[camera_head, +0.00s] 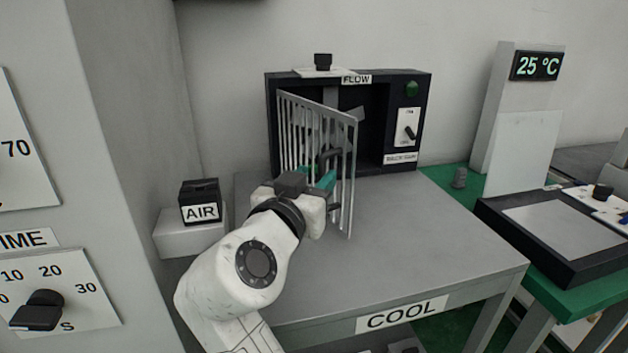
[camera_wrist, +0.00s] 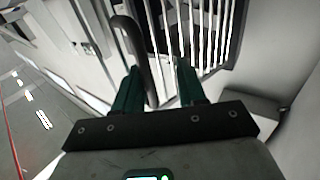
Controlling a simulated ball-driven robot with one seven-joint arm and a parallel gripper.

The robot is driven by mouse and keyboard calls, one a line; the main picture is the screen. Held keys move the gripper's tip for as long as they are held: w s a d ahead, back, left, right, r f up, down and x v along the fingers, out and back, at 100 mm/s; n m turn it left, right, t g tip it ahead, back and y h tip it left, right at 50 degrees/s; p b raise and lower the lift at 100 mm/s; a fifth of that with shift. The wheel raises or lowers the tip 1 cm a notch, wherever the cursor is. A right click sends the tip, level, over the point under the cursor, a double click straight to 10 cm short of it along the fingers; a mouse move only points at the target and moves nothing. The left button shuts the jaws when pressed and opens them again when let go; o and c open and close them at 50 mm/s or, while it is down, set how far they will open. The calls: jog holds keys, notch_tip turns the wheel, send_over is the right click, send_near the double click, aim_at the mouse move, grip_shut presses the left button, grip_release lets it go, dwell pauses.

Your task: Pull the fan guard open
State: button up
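The fan guard (camera_head: 348,180) is a pale barred panel on the left side of the dark fan box (camera_head: 425,110). It stands ajar, with its free right edge swung out toward me; its bars also show in the wrist view (camera_wrist: 200,30). A dark curved handle (camera_wrist: 137,40) lies between my fingertips, close to the left finger. My gripper (camera_head: 322,182) is at the guard's outer face, partly hiding its lower bars. In the wrist view my gripper (camera_wrist: 160,82) has its two green fingers apart, with a gap between the handle and the right finger.
The box stands on a grey table (camera_head: 440,240) labelled COOL. A black AIR block (camera_head: 199,200) sits on a pale ledge at left. A dial panel (camera_head: 60,300) stands at far left. A dark-framed tray (camera_head: 560,230) is at right. The tabletop right of the guard is clear.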

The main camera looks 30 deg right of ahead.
jog(key=shift+s, duration=0.1)
dwell(0.4)
jog(key=v, duration=1)
jog(key=shift+s+a, duration=0.2)
jog(key=shift+a, duration=0.15)
jog(key=shift+f, duration=0.1)
